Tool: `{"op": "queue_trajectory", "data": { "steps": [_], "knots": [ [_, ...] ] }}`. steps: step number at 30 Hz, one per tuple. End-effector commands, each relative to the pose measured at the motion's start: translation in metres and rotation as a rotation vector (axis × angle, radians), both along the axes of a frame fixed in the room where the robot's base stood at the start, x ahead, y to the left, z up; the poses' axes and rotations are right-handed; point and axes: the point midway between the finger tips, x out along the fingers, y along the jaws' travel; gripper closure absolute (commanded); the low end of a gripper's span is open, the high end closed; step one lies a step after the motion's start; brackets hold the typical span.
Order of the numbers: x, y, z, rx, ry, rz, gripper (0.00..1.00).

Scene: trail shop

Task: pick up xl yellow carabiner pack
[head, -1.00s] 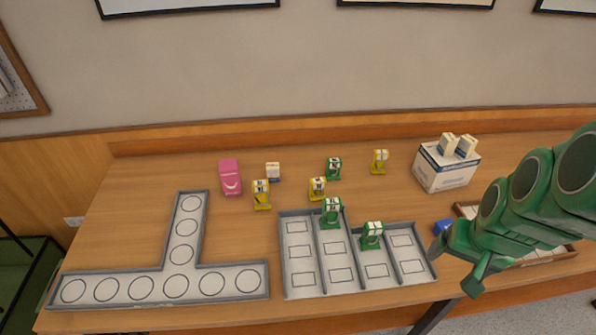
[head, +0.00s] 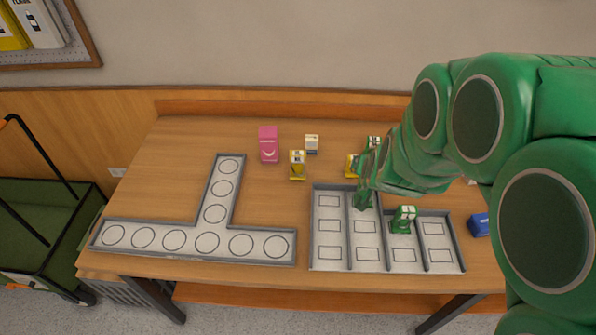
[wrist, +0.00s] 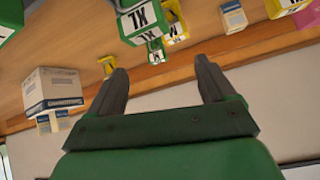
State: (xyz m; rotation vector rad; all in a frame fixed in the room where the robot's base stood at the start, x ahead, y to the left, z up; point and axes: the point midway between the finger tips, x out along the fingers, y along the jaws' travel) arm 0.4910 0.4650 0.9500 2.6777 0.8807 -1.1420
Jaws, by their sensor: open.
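Several yellow packs are in view. In the wrist view a yellow pack (wrist: 173,22) seems to read M. A farther yellow pack (wrist: 107,66) is too small to read, and one at the right edge (wrist: 290,5) is cut off. I cannot tell which yellow pack is XL. My gripper (wrist: 162,68) is open and empty, above the table near the divided tray's back edge.
A pink box (head: 268,145) and small white box (head: 311,143) stand behind. A carton (wrist: 52,90) has packs against it. Blue item (head: 479,224) lies right.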

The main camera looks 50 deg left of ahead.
Motion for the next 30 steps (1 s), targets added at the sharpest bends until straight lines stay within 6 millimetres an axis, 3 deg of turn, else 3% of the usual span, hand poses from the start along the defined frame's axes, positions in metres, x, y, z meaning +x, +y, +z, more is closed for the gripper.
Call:
{"op": "queue_trajectory", "data": {
  "steps": [6, 15, 22, 30],
  "knots": [
    [-0.018, 0.06, -0.022, 0.058, -0.092, 0.053, 0.17],
    [-0.059, 0.129, -0.051, 0.126, -0.235, 0.138, 0.17],
    [-0.093, 0.159, -0.068, 0.132, -0.334, 0.211, 0.17],
    [-0.101, 0.173, -0.07, 0.149, -0.369, 0.231, 0.17]
  ]
}}
